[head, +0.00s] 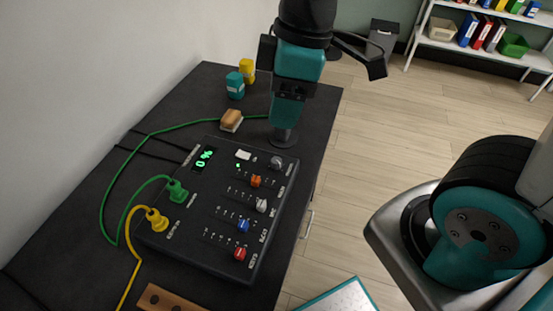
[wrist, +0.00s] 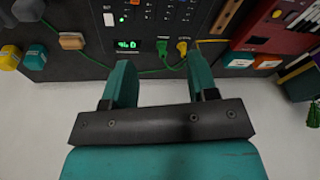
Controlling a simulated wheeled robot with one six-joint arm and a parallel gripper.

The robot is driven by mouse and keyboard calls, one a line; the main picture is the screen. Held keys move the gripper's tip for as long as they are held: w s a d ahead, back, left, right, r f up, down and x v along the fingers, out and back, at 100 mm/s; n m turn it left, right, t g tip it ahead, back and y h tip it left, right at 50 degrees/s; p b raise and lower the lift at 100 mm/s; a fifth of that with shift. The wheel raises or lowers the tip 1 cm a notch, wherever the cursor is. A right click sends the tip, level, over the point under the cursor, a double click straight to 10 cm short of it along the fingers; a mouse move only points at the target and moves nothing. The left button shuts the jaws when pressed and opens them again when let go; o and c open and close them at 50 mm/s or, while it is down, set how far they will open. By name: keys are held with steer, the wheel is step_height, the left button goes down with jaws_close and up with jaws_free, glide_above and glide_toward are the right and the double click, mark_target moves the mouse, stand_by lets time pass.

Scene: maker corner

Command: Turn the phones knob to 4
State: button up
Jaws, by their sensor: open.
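The black control panel (head: 172,244) lies on the dark desk in the head view. It carries a grey knob (head: 277,162), an orange knob (head: 256,181), a white knob (head: 261,205), a blue knob (head: 243,226) and a red knob (head: 239,254). Their labels are too small to read, so I cannot tell which is the phones knob or where it points. The green display (head: 204,158) is lit. My gripper (head: 286,118) hangs beyond the panel's far end, apart from the knobs. In the wrist view its teal fingers (wrist: 162,62) are apart with nothing between them.
A green plug (head: 177,191) and a yellow plug (head: 157,220) with cables sit at the panel's left side. A wooden block (head: 232,118), teal jar (head: 235,86) and yellow jar (head: 247,70) stand beyond it. A dark cylinder (head: 283,139) stands near its far right corner.

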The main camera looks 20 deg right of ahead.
mark_target(277, 160)
steer(key=w+d+f+n+h+b, duration=0.1)
steer(key=w+d+f+n+h, duration=0.2)
steer(key=w+f+n, duration=0.5)
steer(key=f, duration=1.1)
steer(key=w+f+b, duration=0.1)
steer(key=f, duration=0.4)
steer(key=shift+f, duration=0.2)
steer(key=c, duration=0.9)
